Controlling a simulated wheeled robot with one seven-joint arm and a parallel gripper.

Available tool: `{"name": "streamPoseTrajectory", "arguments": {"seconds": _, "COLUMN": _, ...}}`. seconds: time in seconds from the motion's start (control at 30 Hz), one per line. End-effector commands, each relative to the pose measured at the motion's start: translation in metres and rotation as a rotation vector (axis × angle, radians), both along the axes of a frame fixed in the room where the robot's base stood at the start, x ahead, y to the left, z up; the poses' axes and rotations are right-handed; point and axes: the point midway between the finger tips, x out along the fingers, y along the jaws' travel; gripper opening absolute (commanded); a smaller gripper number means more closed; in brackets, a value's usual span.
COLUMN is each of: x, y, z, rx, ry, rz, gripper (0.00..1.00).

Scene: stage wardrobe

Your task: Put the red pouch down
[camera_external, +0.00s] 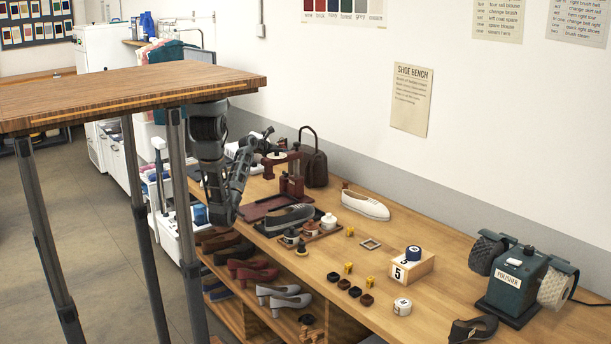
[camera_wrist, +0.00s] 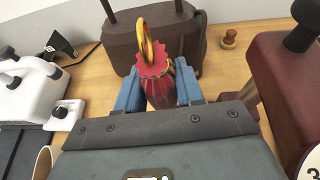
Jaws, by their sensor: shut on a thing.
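In the wrist view my gripper (camera_wrist: 158,84) has its two blue fingers closed on the sides of the red pouch (camera_wrist: 160,92). The pouch has a scalloped top and a yellow loop that stands up from it. Its lower part is hidden behind the gripper body, so I cannot tell whether it touches the bench. In the external view my arm reaches over the left end of the bench (camera_external: 325,262). The pouch and the fingers are too small and covered there to make out.
A dark brown handbag (camera_wrist: 122,42) stands just beyond the pouch, also in the external view (camera_external: 314,167). A dark red press (camera_wrist: 285,80) is close on the right. A white machine (camera_wrist: 28,85) is on the left. A small wooden-knobbed item (camera_wrist: 229,38) stands at the back.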

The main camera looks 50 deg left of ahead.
Motion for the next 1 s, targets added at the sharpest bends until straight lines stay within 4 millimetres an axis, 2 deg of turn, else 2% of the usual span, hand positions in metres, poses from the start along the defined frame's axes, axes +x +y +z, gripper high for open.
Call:
{"name": "streamPoseTrajectory", "arguments": {"seconds": 0.03, "x": -0.008, "y": 0.001, "z": -0.018, "rx": -0.006, "ry": 0.003, "rz": -0.003, "gripper": 0.07}}
{"name": "streamPoseTrajectory", "arguments": {"seconds": 0.2, "x": -0.03, "y": 0.003, "z": -0.052, "rx": -0.004, "ry": 0.002, "rz": -0.029, "gripper": 0.07}}
{"name": "streamPoseTrajectory", "arguments": {"seconds": 0.37, "x": -0.04, "y": 0.004, "z": -0.067, "rx": 0.0, "ry": 0.0, "rz": -0.043, "gripper": 0.07}}
{"name": "streamPoseTrajectory", "arguments": {"seconds": 0.47, "x": -0.041, "y": 0.013, "z": -0.074, "rx": 0.001, "ry": -0.001, "rz": -0.045, "gripper": 0.07}}
{"name": "streamPoseTrajectory", "arguments": {"seconds": 0.8, "x": -0.035, "y": 0.081, "z": -0.114, "rx": -0.001, "ry": -0.001, "rz": -0.043, "gripper": 0.07}}
{"name": "streamPoseTrajectory", "arguments": {"seconds": 1.0, "x": -0.032, "y": 0.112, "z": -0.133, "rx": 0.0, "ry": 0.0, "rz": -0.046, "gripper": 0.07}}
